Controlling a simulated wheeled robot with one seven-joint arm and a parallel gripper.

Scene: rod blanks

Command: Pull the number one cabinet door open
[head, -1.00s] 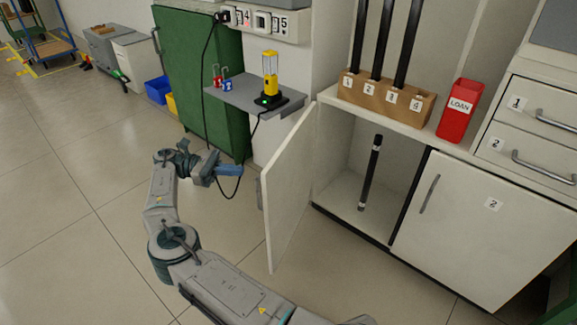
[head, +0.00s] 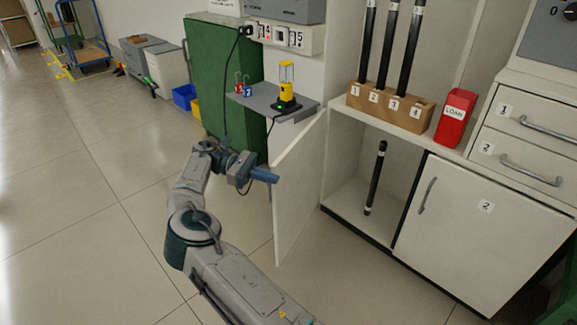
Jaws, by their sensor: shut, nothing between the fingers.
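Whether the fingertips touch the door, I cannot tell. Inside the open compartment (head: 345,198) a black rod with white bands (head: 375,178) leans upright.
The closed number two door (head: 470,225) is to the right. Above stand a wooden rod block (head: 388,108) and a red LOAN bin (head: 455,118). A grey shelf (head: 262,104) with a yellow lamp (head: 286,88) juts out behind my gripper.

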